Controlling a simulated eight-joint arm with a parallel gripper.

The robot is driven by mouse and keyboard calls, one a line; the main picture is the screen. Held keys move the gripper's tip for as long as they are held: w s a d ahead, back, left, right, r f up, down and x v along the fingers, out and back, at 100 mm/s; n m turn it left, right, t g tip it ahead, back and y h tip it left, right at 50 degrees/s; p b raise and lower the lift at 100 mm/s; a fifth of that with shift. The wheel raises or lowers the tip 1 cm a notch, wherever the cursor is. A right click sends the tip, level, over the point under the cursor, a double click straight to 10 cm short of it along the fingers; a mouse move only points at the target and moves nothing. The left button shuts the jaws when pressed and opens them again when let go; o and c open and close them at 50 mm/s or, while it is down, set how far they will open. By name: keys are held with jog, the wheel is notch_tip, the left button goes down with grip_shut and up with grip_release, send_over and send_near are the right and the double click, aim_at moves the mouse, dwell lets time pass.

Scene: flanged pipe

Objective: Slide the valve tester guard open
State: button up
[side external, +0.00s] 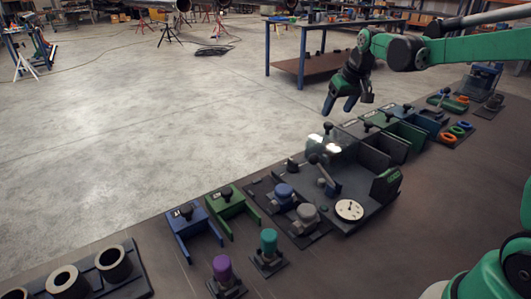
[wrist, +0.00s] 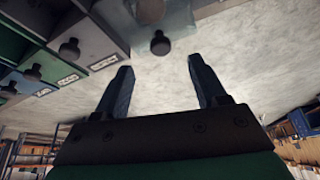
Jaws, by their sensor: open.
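The valve tester (side external: 370,205) stands on the bench with a white dial, a lever and a green block. Its guard (side external: 340,148) looks like a clear panel at the tester's back edge, with a black knob (side external: 328,127) on top. In the wrist view a clear, hazy panel (wrist: 178,18) with a black knob (wrist: 160,43) shows at the top, probably the same guard. My gripper (side external: 339,106) is open and empty, above and behind the guard. In the wrist view the knob lies just beyond the gap between my fingertips (wrist: 160,66), apart from them.
Drawers with black knobs (side external: 386,117) stand right of the guard, and show at left in the wrist view (wrist: 69,50). Blue and green brackets (side external: 232,203), purple (side external: 222,268) and teal-topped (side external: 268,242) parts stand left. The air above the floor behind the bench is clear.

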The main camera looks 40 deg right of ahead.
aim_at(330, 124)
jog(key=x, duration=0.4)
jog(key=shift+w+f, duration=0.15)
jog(key=shift+f, duration=0.25)
grip_shut()
dwell(1.1)
